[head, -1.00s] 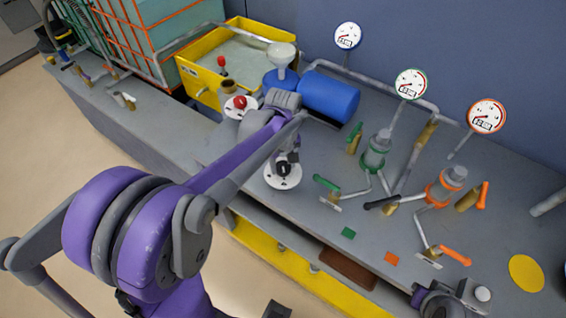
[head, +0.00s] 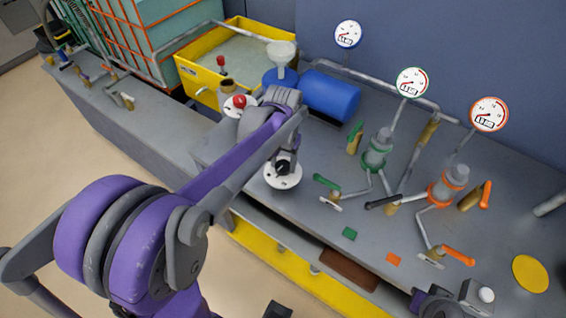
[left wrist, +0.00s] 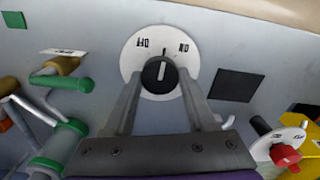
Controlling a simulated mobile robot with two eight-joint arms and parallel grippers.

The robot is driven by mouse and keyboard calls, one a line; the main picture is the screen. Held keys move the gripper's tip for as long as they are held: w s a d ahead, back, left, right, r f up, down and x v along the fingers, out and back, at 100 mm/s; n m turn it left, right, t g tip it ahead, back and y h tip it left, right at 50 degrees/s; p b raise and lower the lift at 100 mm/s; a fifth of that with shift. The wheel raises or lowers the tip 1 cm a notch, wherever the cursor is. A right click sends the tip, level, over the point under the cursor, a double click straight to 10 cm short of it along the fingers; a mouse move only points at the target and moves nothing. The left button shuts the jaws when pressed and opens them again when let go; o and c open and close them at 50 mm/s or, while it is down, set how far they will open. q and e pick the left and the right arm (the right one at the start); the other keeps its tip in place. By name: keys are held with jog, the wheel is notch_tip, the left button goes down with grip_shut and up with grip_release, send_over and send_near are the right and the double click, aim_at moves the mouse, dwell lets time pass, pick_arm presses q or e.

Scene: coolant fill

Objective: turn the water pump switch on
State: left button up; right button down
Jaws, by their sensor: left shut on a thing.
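In the left wrist view the black knob (left wrist: 153,84) has a white pointer line standing about upright. It lies between the upside-down OFF label and ON label on the white disc (left wrist: 131,56). My left gripper (left wrist: 160,73) is shut on the knob, one finger on each side. In the head view my left gripper (head: 285,165) comes down over the knob and hides part of it. My right gripper is not clearly seen.
A red knob on a white disc (head: 233,110) sits left of the switch. A green-handled valve (head: 327,183) and an orange-handled valve (head: 458,256) stand to the right. Three gauges, a blue cylinder (head: 333,95) and a yellow tub (head: 240,28) are behind.

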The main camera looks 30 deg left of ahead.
aim_at(283, 166)
pick_arm(q)
jog(key=m, duration=0.3)
jog(key=shift+m, duration=2.1)
jog(key=o, duration=1.4)
jog(key=shift+c, duration=0.2)
notch_tip(283, 166, up, 11)
jog(key=shift+f, duration=0.1)
jog(key=s+d+f+n+t, duration=0.2)
jog(key=s+d+f, duration=0.1)
jog(key=s, duration=0.4)
jog(key=s+d+f+n+t+p, duration=0.1)
jog(key=s+d+f+n+t, duration=0.2)
jog(key=s+f, duration=0.3)
jog(key=shift+s+d+f+n, duration=0.3)
jog(key=shift+s+d, duration=0.4)
jog(key=shift+s, duration=0.25)
